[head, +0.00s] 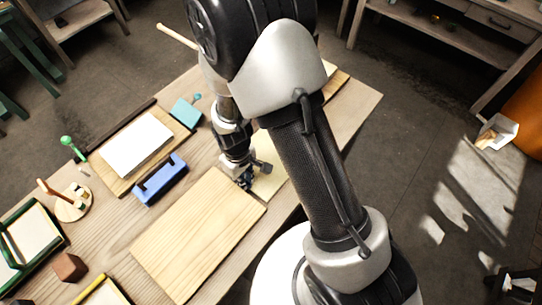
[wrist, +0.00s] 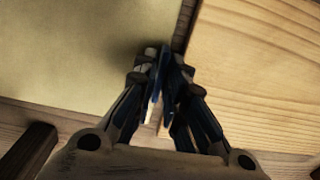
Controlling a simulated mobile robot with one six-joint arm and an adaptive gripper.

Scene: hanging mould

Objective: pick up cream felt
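The cream felt (head: 270,181) lies flat on the wooden table beside a bare pale board, partly hidden by my arm in the head view. In the wrist view the felt (wrist: 70,55) fills the upper left. My gripper (head: 244,181) points down at the felt's edge, close to the board. In the wrist view my gripper (wrist: 163,62) has its fingertips drawn together, near the strip between felt and board. The fingers hide the felt's near corner, and I cannot tell whether any felt is between them.
The pale board (head: 198,228) lies left of the felt, and its edge (wrist: 260,70) is close by my fingers. A blue holder (head: 160,181), a white sheet (head: 137,146) on a board and a teal piece (head: 186,112) lie further left. The table's right end (head: 352,108) is bare.

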